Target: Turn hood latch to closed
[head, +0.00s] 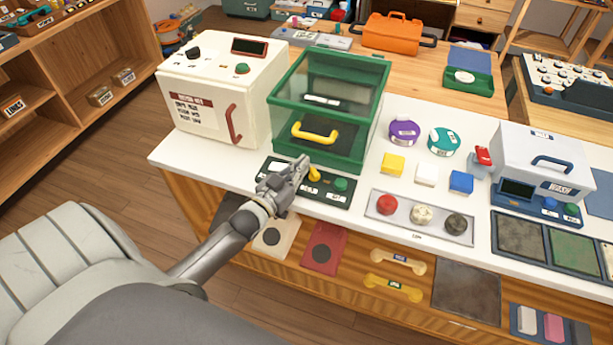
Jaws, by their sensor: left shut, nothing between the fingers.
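The green hood (286,118) is a box with clear panels and a yellow handle (315,133) on its front. It stands on the white-topped counter, left of the picture's middle. A dark green control panel (330,198) lies in front of it, with a yellow latch knob (314,174) and a green button (340,184). My left gripper (298,168) is shut and empty over the panel's left part, close beside the yellow latch. It hides some of the panel, and I cannot tell whether it touches the latch. My right gripper is not in view.
A white machine with a red handle (232,122) stands left of the hood. Right of the hood are round purple (404,131) and teal containers, small blocks, and a grey tray (377,209) with three knobs. A white-and-blue machine (541,160) stands farther right.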

